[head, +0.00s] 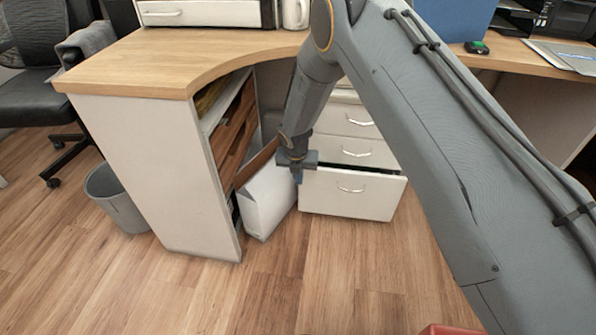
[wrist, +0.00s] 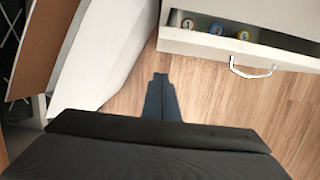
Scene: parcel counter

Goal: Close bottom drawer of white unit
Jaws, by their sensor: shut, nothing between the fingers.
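The white drawer unit (head: 357,153) stands under the counter. Its bottom drawer (head: 352,194) is pulled out, with a silver handle (head: 351,190) on its front. The drawer also shows in the wrist view (wrist: 225,47), with several small round items (wrist: 215,29) inside it. The upper drawers look shut. My gripper (head: 298,178) points down at the left end of the bottom drawer's front. In the wrist view my gripper (wrist: 161,78) is shut and empty, over the floor left of the handle. I cannot tell whether it touches the drawer.
A white panel or box (head: 267,200) stands on the floor just left of my gripper, beside the open desk shelves (head: 228,130). A grey bin (head: 117,198) and a black chair (head: 35,90) are farther left. The wooden floor (head: 330,265) in front of the drawer is clear.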

